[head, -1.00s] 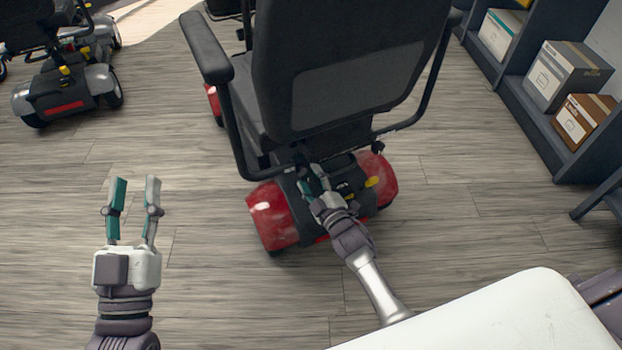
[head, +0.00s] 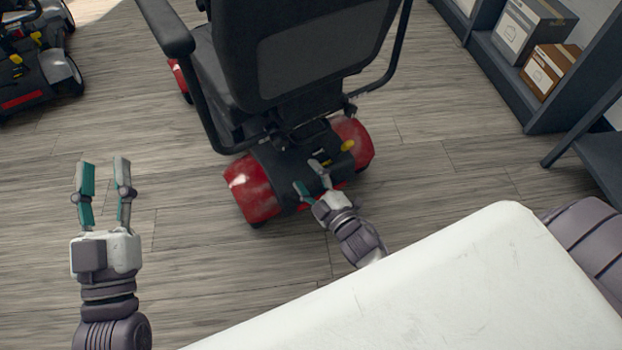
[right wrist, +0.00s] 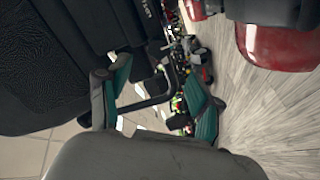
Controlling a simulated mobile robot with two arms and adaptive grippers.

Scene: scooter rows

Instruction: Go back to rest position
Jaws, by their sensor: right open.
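My left gripper (head: 104,182) is open and empty over bare floor at the left of the head view. My right gripper (head: 310,177) is open at the rear of a red and black scooter (head: 252,190), in front of its rear cover in the picture. I cannot tell whether it touches the scooter. In the right wrist view, the right gripper's fingers (right wrist: 160,95) are spread with nothing held between them. The scooter's dark seat back (head: 310,50) rises beyond the right gripper.
Another scooter (head: 35,75) stands at the upper left. A dark shelf (head: 505,75) with a grey-and-white box (head: 533,27) and a brown box (head: 549,70) is at the right. The wood floor (head: 180,130) between the two scooters is clear.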

